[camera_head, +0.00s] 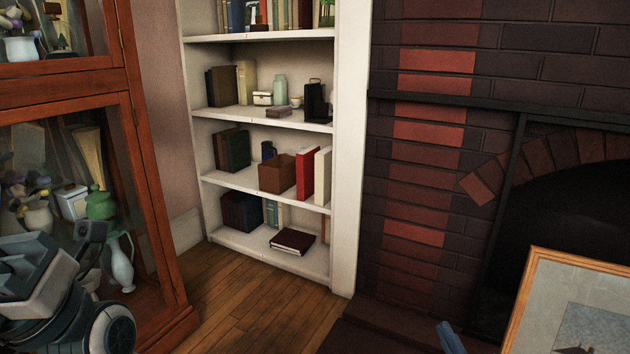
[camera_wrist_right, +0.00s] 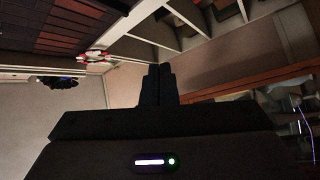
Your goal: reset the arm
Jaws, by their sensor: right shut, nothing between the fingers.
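Grey arm parts of mine fill the lower left corner of the head view, in front of the glass cabinet. I make out no left fingers there.
A glass-fronted wooden cabinet (camera_head: 155,215) with vases stands at left. A white bookshelf (camera_head: 190,120) with books stands in the middle. A brick fireplace (camera_head: 425,150) and a framed picture (camera_head: 580,262) are at right. The wooden floor (camera_head: 245,310) before the shelf is clear.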

